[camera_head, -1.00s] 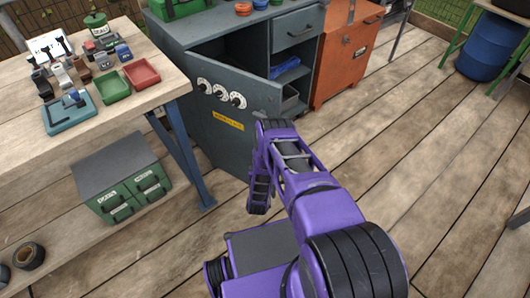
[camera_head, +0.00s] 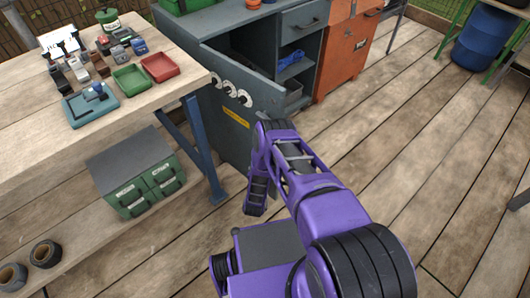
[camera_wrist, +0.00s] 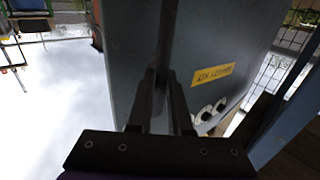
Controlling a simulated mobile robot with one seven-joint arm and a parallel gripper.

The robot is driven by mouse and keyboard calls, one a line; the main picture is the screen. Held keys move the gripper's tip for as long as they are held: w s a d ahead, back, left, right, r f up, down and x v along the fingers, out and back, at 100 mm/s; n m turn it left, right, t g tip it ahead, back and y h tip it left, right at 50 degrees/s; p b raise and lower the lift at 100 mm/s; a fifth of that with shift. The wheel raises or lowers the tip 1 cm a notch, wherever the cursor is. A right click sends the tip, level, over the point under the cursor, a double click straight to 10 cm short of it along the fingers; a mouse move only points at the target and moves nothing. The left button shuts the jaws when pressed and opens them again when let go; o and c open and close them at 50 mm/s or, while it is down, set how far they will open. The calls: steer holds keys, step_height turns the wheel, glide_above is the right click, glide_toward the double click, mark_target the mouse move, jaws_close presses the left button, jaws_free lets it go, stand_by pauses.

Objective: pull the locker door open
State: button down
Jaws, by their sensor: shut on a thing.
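The locker door (camera_head: 231,112) is grey, with several white dials (camera_head: 231,89) and a yellow label (camera_head: 236,118) on its face. It stands well open, swung out from the grey locker (camera_head: 283,21). In the head view the gripper's fingers are hidden behind my purple arm. The door's face with its label (camera_wrist: 213,74) shows in the wrist view. Inside the locker, a blue thing (camera_head: 291,60) lies on a shelf.
A wooden workbench (camera_head: 165,83) with trays and small tools stands close to the left of the door. A green drawer box (camera_head: 140,180) sits on its lower shelf. An orange cabinet (camera_head: 346,50) is right of the locker. The plank floor (camera_head: 420,150) at right is clear.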

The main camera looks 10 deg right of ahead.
steer(key=shift+s+a, duration=0.1)
steer(key=shift+a, duration=0.2)
steer(key=c, duration=0.8)
jaws_free()
steer(key=shift+c, duration=0.2)
steer(key=shift+s, duration=0.15)
